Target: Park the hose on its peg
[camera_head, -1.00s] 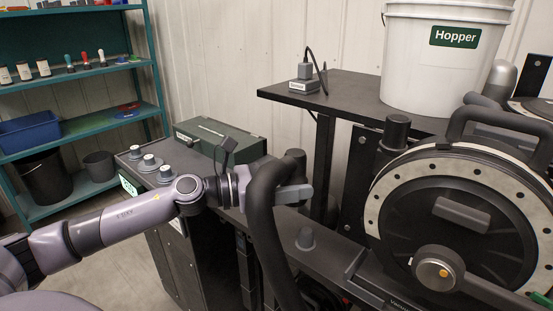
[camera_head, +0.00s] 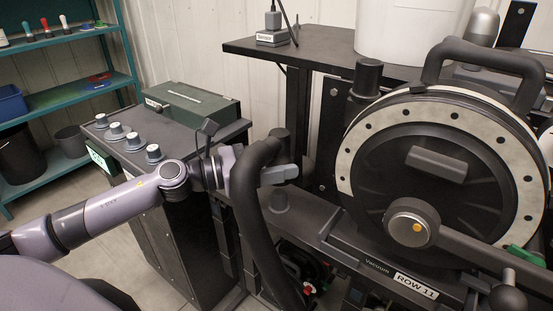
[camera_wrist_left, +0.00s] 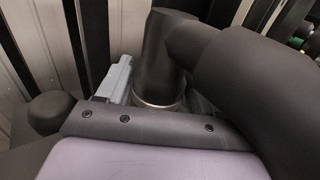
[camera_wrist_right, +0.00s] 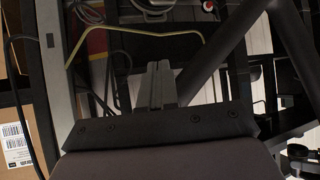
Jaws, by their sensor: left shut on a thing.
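The hose (camera_head: 252,205) is thick and black and arches up from the machine frame. My left gripper (camera_head: 278,174) is shut on its end piece, just below the bend. In the left wrist view the hose (camera_wrist_left: 236,75) curves to the right, and a pale metal ring shows at its end piece beside a grey finger (camera_wrist_left: 121,80). A short grey upright stub (camera_head: 280,202), which looks like the peg, stands on the frame just below the gripper in the picture; the hose end appears apart from it. My right gripper (camera_wrist_right: 158,85) shows only in its wrist view, fingers together and empty.
The round seed meter (camera_head: 430,165) with its handle stands to the right, beside a black capped post (camera_head: 367,78). A knobbed cabinet (camera_head: 180,150) with a green case (camera_head: 192,105) is behind my left arm. A black table (camera_head: 300,50) is at the back.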

